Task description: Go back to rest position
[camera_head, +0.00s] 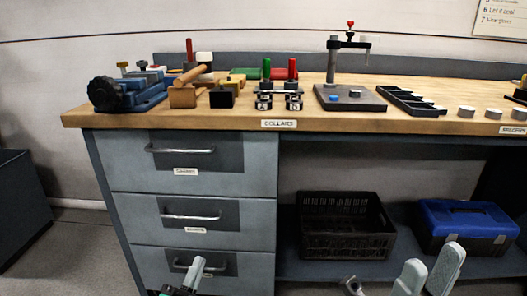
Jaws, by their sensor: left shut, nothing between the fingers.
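My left gripper (194,270) shows at the bottom of the head view, in front of the lowest drawer of the workbench. Its pale fingers are together with nothing between them. My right gripper (431,262) shows at the bottom right, in front of the lower shelf. Its two pale grey fingers stand apart with nothing seen between them. Both grippers are below the benchtop and apart from the things on it. Most of both arms is cut off by the lower edge.
The wooden benchtop (225,120) carries a blue vise (135,92), a wooden mallet (190,78), a press stand (350,98), a dark tray (410,101) and several metal discs. Three drawers with handles face me. A black crate (345,228) and blue toolbox (465,222) sit below.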

